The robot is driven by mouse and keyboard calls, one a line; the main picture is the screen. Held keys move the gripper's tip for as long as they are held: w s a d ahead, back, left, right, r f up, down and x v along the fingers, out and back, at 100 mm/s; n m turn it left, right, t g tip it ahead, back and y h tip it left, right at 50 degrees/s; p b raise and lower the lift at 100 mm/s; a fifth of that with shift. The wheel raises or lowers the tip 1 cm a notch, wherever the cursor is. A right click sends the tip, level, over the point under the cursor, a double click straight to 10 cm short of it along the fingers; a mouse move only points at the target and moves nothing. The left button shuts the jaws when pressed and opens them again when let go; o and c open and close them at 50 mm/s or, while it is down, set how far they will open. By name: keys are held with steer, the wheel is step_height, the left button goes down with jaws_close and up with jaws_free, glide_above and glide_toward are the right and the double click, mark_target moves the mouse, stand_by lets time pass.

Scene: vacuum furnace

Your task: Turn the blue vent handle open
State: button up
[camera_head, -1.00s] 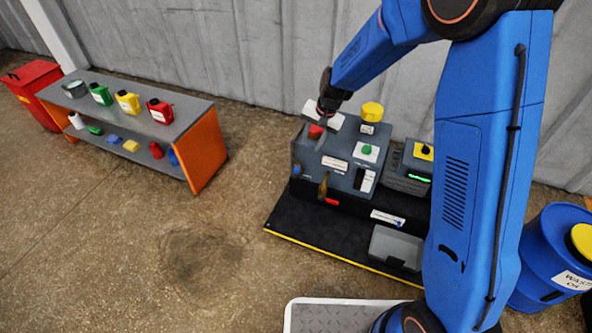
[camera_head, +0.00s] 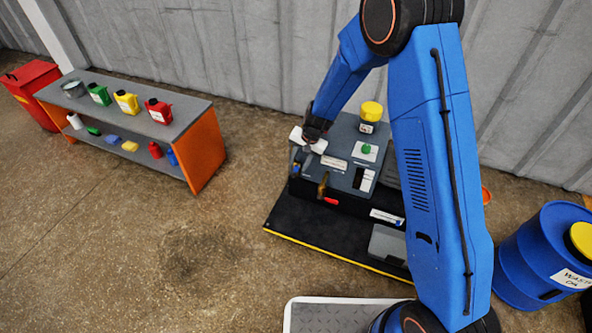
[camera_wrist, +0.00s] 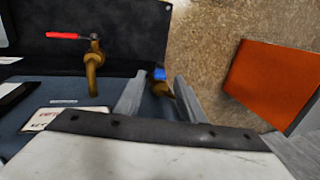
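The blue vent handle (camera_wrist: 159,74) is a small blue piece on a brass fitting at the side of the grey machine (camera_wrist: 120,85). In the wrist view it shows just beyond and between the tips of my gripper (camera_wrist: 158,88). The two grey fingers are apart, with nothing held between them, and I see no contact with the handle. In the head view my gripper (camera_head: 308,142) is over the left end of the machine. The handle is too small to make out clearly there.
A brass valve with a red lever (camera_wrist: 65,35) stands left of the blue handle. An orange-sided shelf (camera_head: 203,150) stands left, with free floor between.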

mark_target(296, 169)
steer(key=shift+x, duration=2.7)
jaws_close()
